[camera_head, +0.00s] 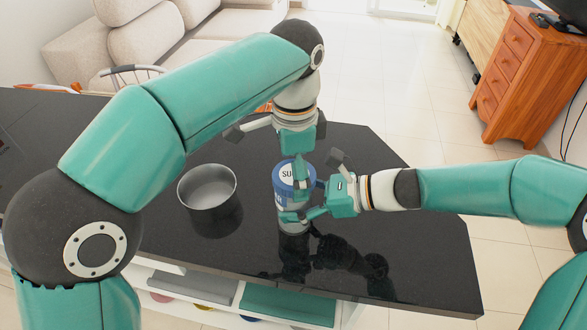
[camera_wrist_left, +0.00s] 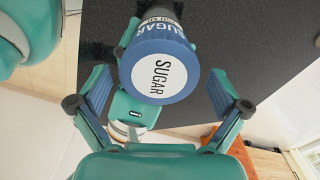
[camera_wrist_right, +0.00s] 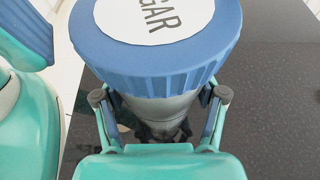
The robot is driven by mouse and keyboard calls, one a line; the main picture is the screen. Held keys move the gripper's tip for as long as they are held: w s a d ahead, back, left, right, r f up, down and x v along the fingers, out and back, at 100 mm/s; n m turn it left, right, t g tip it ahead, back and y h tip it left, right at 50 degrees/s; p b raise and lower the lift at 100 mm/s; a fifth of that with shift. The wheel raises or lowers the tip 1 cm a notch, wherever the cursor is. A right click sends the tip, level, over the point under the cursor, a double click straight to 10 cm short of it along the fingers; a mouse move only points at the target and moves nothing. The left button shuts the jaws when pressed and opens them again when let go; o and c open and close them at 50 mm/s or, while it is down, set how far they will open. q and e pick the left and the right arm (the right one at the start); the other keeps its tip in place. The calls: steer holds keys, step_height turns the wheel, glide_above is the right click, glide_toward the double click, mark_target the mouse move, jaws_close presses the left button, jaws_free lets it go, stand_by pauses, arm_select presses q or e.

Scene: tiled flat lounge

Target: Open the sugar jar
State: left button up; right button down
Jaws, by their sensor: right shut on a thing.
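The sugar jar has a blue lid (camera_head: 281,172) with a white "SUGAR" label on top, and it stands upright on the dark counter. The lid is on the grey jar body (camera_wrist_right: 155,108). My right gripper (camera_head: 308,197) comes in from the right and is shut on the jar body, below the lid. My left gripper (camera_head: 278,155) is above and behind the jar, with its fingers spread wide. In the left wrist view the lid (camera_wrist_left: 158,75) shows between and beyond the open fingers, apart from them. In the head view my left gripper hides part of the lid.
A dark metal pot (camera_head: 208,212) stands on the counter left of the jar. The glossy black counter (camera_head: 420,255) is clear to the front right. Shelves (camera_head: 215,290) lie below its front edge. A sofa (camera_head: 130,45) and a wooden drawer cabinet (camera_head: 515,75) stand farther back.

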arm_select(q)
steer(key=c, duration=1.2)
steer(key=shift+o, duration=0.2)
steer(key=n, duration=0.9)
steer(key=shift+n, duration=0.4)
steer(key=o, duration=1.2)
steer(key=shift+d+r, duration=0.1)
